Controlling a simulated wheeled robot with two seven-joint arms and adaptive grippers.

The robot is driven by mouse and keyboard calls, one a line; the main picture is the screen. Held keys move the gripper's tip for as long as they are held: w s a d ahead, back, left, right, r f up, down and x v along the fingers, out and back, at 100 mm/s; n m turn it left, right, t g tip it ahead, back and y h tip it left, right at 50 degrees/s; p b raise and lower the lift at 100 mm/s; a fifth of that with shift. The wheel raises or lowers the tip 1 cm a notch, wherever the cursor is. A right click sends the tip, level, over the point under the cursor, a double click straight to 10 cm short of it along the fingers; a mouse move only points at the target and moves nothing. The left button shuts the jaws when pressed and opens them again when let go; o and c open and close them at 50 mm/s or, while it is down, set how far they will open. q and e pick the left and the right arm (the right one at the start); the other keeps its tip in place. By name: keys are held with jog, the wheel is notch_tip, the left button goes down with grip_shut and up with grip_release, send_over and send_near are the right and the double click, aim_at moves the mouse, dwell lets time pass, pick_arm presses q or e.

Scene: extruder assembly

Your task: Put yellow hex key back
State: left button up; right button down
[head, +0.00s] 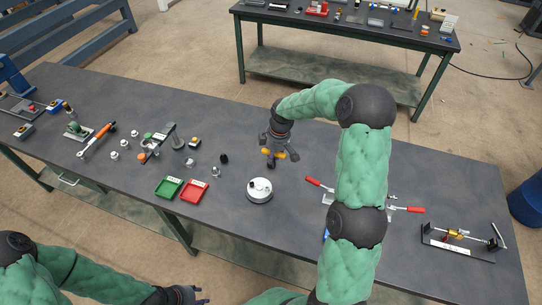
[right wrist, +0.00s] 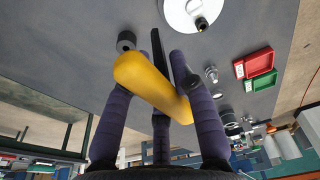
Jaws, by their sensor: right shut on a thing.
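My right gripper (head: 275,152) is over the middle of the table, shut on the yellow hex key (head: 268,152). In the right wrist view the key's thick yellow handle (right wrist: 150,85) lies slantwise between the purple-grey fingers. A thin dark shaft (right wrist: 157,50) shows behind the handle; I cannot tell its full length. My left gripper (head: 185,295) is low at the bottom edge of the head view, off the table's near side; its fingers are too small to judge. A dark stand (head: 460,243) with a small yellow part lies at the table's right end.
A white round base (head: 259,190) stands just below my right gripper in the head view. Green (head: 168,188) and red (head: 194,192) trays lie left of it. Red-handled clamps (head: 405,209) are partly hidden by my right arm. Small parts and an orange-handled tool (head: 97,140) crowd the left.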

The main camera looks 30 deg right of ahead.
jog(key=w+d+f, duration=0.1)
jog(key=w+f, duration=0.1)
jog(key=w+d+f, duration=0.1)
jog(key=w+f, duration=0.1)
jog(key=w, duration=0.1)
jog(key=w+d+f, duration=0.1)
jog(key=w+f, duration=0.1)
jog(key=shift+w+d, duration=0.15)
jog(key=shift+d, duration=0.1)
jog(key=shift+w+d+f, duration=0.15)
jog(key=shift+w+f, duration=0.15)
jog(key=shift+f, duration=0.5)
jog(key=shift+w+d+f, duration=0.2)
jog(key=shift+w+f, duration=0.15)
jog(key=shift+f, duration=0.5)
jog(key=shift+w+d+f, duration=0.15)
jog(key=shift+w+f, duration=0.15)
jog(key=shift+f, duration=0.5)
jog(key=shift+f+b, duration=0.15)
jog(key=shift+b, duration=0.2)
jog(key=c, duration=1)
grip_release()
